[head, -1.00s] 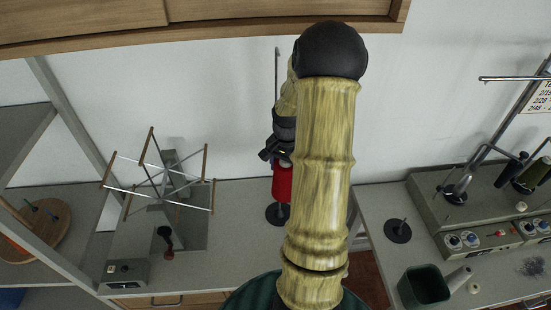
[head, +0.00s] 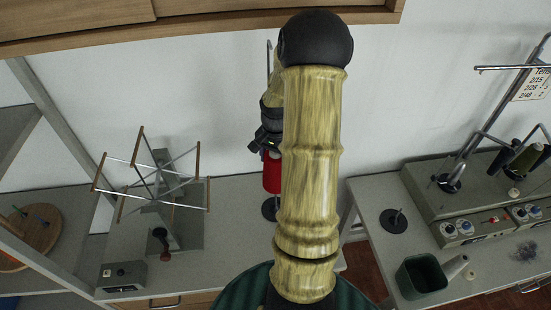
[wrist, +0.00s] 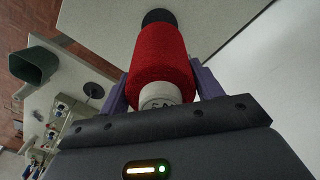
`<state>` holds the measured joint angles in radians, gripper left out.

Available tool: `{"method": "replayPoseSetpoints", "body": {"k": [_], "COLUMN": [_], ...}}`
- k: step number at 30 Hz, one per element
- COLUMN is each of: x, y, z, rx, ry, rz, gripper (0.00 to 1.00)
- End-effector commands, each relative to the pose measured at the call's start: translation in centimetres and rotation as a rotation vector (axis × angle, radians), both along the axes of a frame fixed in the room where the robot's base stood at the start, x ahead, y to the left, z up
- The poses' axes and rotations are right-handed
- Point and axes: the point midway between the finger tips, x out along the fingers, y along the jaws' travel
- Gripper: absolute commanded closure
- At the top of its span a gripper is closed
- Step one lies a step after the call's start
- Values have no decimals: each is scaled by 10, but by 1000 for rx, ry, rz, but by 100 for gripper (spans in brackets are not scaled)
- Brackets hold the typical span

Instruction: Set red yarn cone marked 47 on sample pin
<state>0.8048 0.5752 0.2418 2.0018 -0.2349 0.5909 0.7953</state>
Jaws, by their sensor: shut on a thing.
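The red yarn cone (wrist: 160,55) is held between the two purple fingers of my gripper (wrist: 160,82). Its pale core end faces the wrist camera and bears partly hidden lettering; I cannot read 47. In the head view the red cone (head: 272,173) hangs below my gripper (head: 268,148), partly behind my arm. A dark round base (head: 270,208) lies just beneath the cone, and I cannot tell whether they touch. Another dark disc with an upright pin (head: 393,220) stands empty on the right bench; it also shows in the wrist view (wrist: 93,90).
A yarn swift (head: 150,185) stands on the left bench. On the right are a winding machine (head: 475,200), a dark green bin (head: 420,277) and a pale cone (head: 455,266). A gap separates the benches. A wooden shelf (head: 210,8) runs overhead.

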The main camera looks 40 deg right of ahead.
Motion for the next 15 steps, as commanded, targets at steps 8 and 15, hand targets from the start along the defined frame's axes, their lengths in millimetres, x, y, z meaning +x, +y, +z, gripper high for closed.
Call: {"method": "replayPoseSetpoints", "body": {"k": [8, 15], "x": [0, 0], "y": [0, 0], "z": [-18, -33], "rx": [0, 1], "ry": [0, 0], "rz": [0, 0], "gripper": [78, 78]}}
